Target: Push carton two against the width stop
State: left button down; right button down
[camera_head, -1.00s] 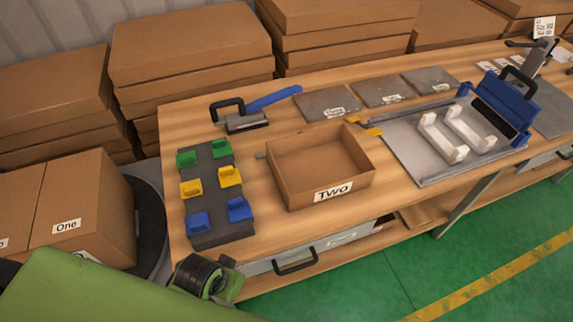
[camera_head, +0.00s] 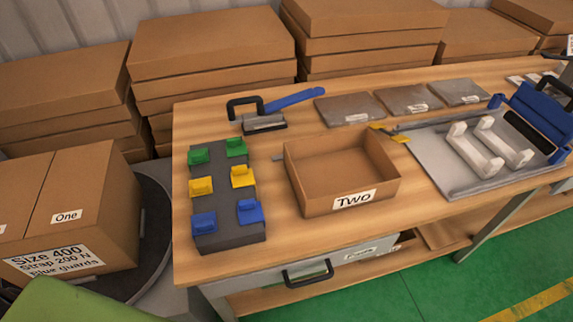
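Carton two (camera_head: 312,197) is an open, empty brown box labelled "Two", upright in the middle of the wooden table. A yellow-and-black marked piece (camera_head: 391,134) is close to its back right corner, and a small grey stub (camera_head: 278,158) pokes out by its left side. I cannot tell which of these belongs to the width stop, nor whether the carton touches either. Neither gripper is in view; only a green part of my arm shows at the lower left.
A dark block with green, yellow and blue clips (camera_head: 228,237) stands left of the carton. A blue-handled tool (camera_head: 264,123) lies behind. Grey plates (camera_head: 350,109) lie at the back. A metal tray (camera_head: 430,158) with white brackets is at right. Carton one (camera_head: 85,205) stands at left.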

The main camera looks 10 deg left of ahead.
aim_at(334, 173)
jog(key=l+u, duration=0.25)
jog(key=u, duration=0.25)
jog(key=k+l+u, duration=0.1)
jog(key=l+u, duration=0.15)
jog(key=u, duration=0.2)
jog(key=k+l+u, duration=0.1)
jog(key=l+u, duration=0.15)
jog(key=u, duration=0.25)
jog(key=k+l, duration=0.25)
